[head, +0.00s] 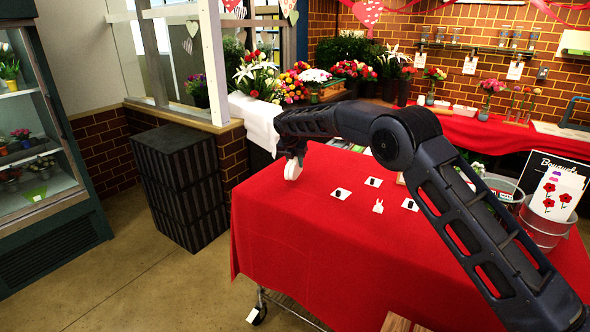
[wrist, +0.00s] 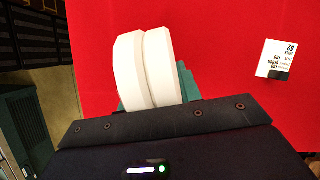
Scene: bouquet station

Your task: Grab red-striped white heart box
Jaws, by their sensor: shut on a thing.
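My gripper (head: 293,167) is above the left back edge of the red-covered table (head: 300,250) in the head view.
One printed card (wrist: 275,58) shows in the wrist view. Metal buckets (head: 545,228) stand at the right. Dark stacked crates (head: 182,185) stand left of the table, with open floor before them.

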